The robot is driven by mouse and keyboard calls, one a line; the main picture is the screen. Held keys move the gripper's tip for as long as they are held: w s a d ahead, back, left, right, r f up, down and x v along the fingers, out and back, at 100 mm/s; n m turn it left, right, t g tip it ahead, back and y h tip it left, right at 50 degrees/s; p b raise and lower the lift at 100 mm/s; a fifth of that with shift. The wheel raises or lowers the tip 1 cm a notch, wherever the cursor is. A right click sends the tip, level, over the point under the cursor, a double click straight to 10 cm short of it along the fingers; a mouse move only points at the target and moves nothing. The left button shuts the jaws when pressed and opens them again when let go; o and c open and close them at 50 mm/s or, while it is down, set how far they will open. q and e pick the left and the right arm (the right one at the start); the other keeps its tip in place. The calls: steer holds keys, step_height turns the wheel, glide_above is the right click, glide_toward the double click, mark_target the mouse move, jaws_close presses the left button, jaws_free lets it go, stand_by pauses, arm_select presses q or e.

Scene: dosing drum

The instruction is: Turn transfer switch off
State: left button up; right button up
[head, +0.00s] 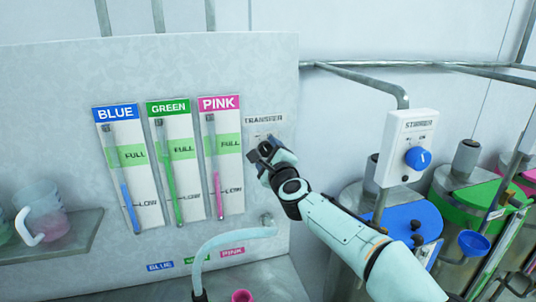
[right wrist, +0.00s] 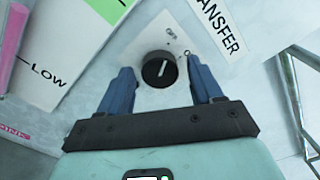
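The transfer switch is a round black knob (right wrist: 159,69) with a white mark on its face, on a pale plate under the TRANSFER label (right wrist: 219,25). Small lettering that looks like OFF sits just above the knob in the right wrist view. My right gripper (right wrist: 161,72) is open, with one blue finger on each side of the knob. Gaps show between fingers and knob, and I cannot tell how close the tips are in depth. In the head view my right gripper (head: 262,151) hides the knob below the TRANSFER label (head: 264,119). My left gripper is not in view.
BLUE (head: 116,113), GREEN (head: 168,107) and PINK (head: 219,103) level gauges are left of the switch. A stirrer box (head: 412,125) with a blue knob (head: 417,158) is to the right, above drums. A pale hose (head: 235,235) curves below the gripper. A jug (head: 45,215) stands on a left shelf.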

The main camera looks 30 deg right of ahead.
steer(key=shift+s, duration=0.1)
steer(key=shift+s+a, duration=0.1)
steer(key=shift+s, duration=0.2)
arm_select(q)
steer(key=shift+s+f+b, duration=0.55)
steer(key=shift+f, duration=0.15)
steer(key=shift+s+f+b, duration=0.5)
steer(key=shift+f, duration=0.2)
arm_select(e)
steer(key=v, duration=1.2)
steer(key=shift+s, duration=0.35)
